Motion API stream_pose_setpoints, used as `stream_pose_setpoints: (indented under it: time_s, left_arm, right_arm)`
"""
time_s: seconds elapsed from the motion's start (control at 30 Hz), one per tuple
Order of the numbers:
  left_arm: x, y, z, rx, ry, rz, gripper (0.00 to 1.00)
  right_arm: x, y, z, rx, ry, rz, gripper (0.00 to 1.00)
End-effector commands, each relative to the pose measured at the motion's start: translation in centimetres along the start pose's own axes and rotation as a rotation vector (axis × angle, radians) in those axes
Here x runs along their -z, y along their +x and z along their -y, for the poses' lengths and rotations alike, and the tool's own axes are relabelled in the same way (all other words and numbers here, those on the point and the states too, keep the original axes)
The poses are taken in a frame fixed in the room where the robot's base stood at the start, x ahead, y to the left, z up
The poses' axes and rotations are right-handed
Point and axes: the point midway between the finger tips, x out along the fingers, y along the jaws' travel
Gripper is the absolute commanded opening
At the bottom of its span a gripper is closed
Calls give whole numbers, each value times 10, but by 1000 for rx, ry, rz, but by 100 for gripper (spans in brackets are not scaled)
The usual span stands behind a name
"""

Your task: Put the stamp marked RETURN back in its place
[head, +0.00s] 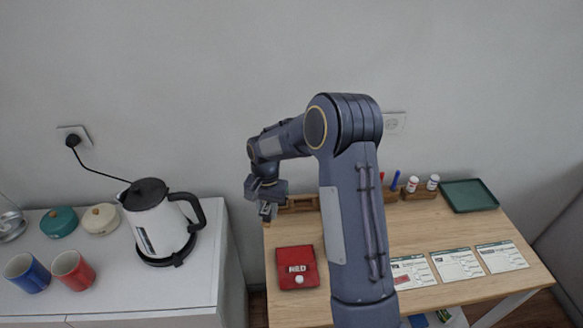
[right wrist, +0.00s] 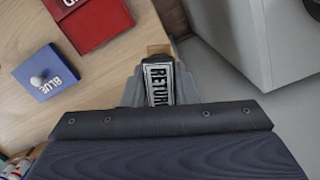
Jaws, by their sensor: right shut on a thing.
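My right gripper (head: 268,208) is at the table's back left corner, by the left end of a low wooden rack (head: 297,204). In the right wrist view it is shut on the stamp marked RETURN (right wrist: 158,85), whose black-and-white label shows between the fingers. A bit of light wood (right wrist: 158,49) shows just beyond the stamp; I cannot tell whether it is part of the stamp or of something behind. My arm hides part of the rack, and I cannot tell whether the stamp touches it. My left gripper is not in view.
A red pad box (head: 297,268) lies on the table; a blue lid (right wrist: 45,74) shows in the right wrist view. A bottle rack (head: 420,194), green tray (head: 468,195) and printed forms (head: 457,264) are at right. A kettle (head: 158,220) stands on the white cabinet at left.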

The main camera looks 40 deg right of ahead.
Motion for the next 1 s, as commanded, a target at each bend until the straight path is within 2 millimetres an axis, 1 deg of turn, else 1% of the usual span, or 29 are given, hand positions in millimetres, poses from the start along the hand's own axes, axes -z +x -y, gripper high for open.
stream_pose_setpoints:
  time_s: [0.03, 0.1, 0.2, 0.3, 0.4, 0.5, 0.67, 1.0]
  left_arm:
    - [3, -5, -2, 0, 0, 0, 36]
    - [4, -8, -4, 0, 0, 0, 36]
    - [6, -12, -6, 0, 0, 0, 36]
    - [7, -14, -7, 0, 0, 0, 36]
    - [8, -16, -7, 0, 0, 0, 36]
    - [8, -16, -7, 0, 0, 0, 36]
    - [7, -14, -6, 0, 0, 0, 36]
    - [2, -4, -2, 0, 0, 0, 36]
  right_arm:
    - [24, -11, -10, 20, 171, -3, 0]
    - [53, -22, -22, 47, 414, -1, 0]
    - [88, -35, -42, 83, 721, 7, 0]
    - [114, -45, -59, 110, 955, 16, 0]
    - [130, -52, -72, 128, 1104, 23, 0]
    - [137, -55, -78, 136, 1178, 28, 0]
    - [139, -52, -79, 138, 1201, 29, 0]
    - [140, -36, -79, 138, 1196, 28, 0]
